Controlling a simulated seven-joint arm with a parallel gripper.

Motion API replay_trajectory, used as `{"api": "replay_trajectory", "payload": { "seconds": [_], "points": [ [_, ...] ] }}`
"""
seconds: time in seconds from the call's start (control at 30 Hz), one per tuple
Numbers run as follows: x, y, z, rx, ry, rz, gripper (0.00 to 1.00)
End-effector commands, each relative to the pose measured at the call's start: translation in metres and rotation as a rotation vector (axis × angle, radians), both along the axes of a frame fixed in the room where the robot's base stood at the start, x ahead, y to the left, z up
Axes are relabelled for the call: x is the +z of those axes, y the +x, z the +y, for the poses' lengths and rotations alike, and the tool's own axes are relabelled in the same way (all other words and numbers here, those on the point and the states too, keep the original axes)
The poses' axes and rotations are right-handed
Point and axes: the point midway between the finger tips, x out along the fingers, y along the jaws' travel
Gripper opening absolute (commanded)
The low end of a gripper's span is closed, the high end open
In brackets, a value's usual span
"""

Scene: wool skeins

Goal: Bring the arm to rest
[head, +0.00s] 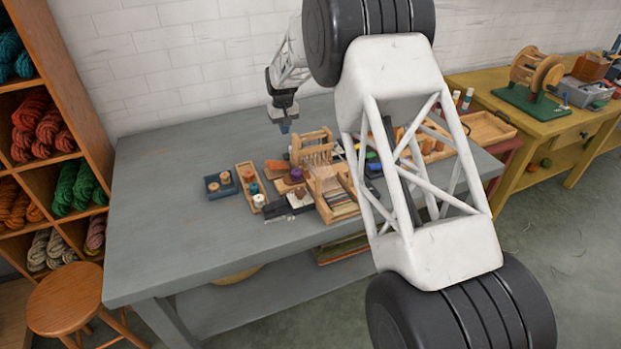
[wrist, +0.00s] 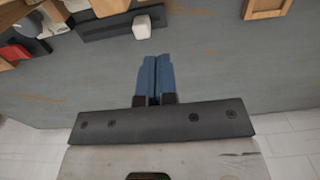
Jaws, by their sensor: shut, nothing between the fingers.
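My gripper (head: 285,127) hangs above the back part of the grey table (head: 180,235) in the head view, near the white brick wall. In the wrist view my gripper (wrist: 155,62) shows its two blue fingers side by side, shut with nothing between them. The fingers are apart from the items on the table. My own arm link covers part of the table's right side in the head view.
Wooden racks, a small dark tray (head: 221,185) and spools crowd the table's middle. Its left part is clear. A shelf of wool skeins (head: 43,125) stands at left, a wooden stool (head: 65,298) before it. A yellow table (head: 560,125) stands at right.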

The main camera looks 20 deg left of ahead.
Motion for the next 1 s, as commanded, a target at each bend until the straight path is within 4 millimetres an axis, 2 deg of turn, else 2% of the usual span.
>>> {"api": "replay_trajectory", "payload": {
  "seconds": [0.7, 0.87, 1.0],
  "points": [
    [0.006, 0.000, -0.002, -0.002, 0.001, -0.001, 0.00],
    [0.017, 0.001, -0.015, -0.014, 0.002, -0.004, 0.00],
    [0.036, 0.000, -0.037, -0.034, 0.006, -0.009, 0.00]
  ]
}}
